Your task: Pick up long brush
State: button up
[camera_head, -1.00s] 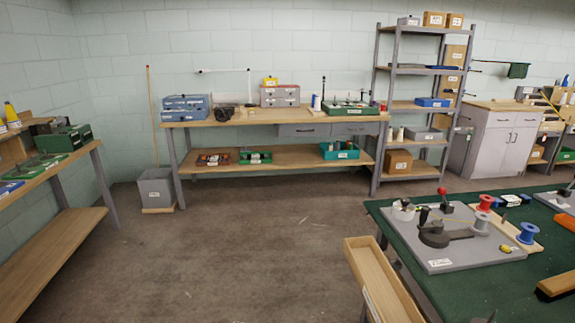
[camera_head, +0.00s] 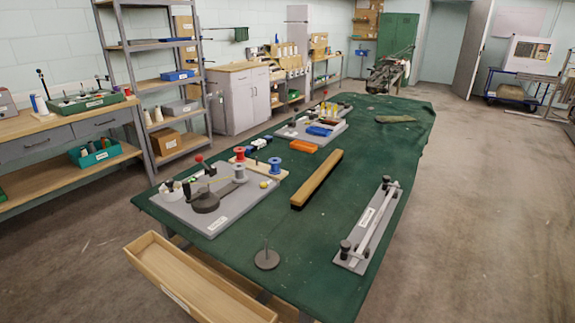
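A long, narrow wooden bar with a dark underside (camera_head: 316,178) lies on the green-covered table (camera_head: 290,222), near its middle; it looks like the long brush. It lies at a slant, with its near end pointing toward the lower left. Nothing covers it, and clear cloth lies around it. Any bristles are too small to make out. My gripper and arm are not in view.
A grey board with spools and a lever (camera_head: 213,200) is left of the bar. A grey plate with a rod (camera_head: 368,226) is to its right. A thin upright pin on a round base (camera_head: 266,259) stands nearer. An open wooden drawer (camera_head: 190,275) juts out at front left.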

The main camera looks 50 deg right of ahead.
aim_at(301, 199)
jog(key=z, duration=1.1)
